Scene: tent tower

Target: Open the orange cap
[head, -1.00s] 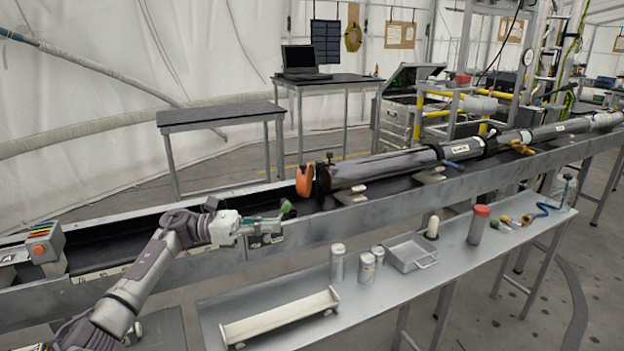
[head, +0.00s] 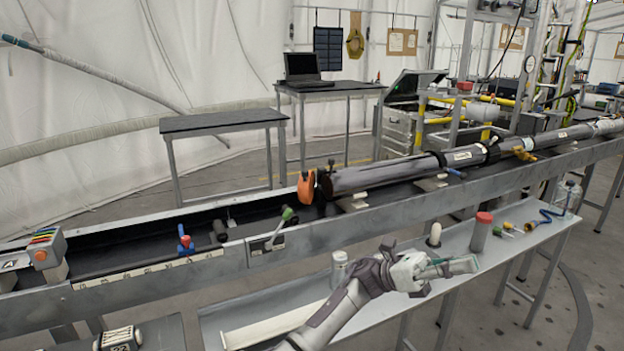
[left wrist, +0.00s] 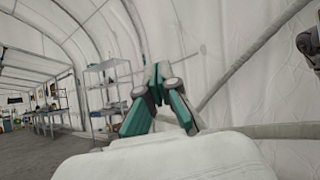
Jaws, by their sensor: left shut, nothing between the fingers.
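The orange cap (head: 306,188) is at the near end of the long dark tube (head: 385,174), which lies along the metal trough. In the head view the cap stands upright against or just beside the tube's end; I cannot tell whether it touches. My left gripper (head: 470,265) is over the grey side bench, to the right of and nearer than the cap, well apart from it. It is shut and empty. The left wrist view shows its fingers (left wrist: 158,85) against the white tent wall, with no cap in sight. My right gripper is not in view.
The metal trough (head: 250,243) runs across the scene, with a green-knobbed lever (head: 287,214) at its near side. The bench (head: 225,318) holds a red-topped cylinder (head: 480,232) and a white canister (head: 340,268). A black-topped table (head: 222,121) stands behind.

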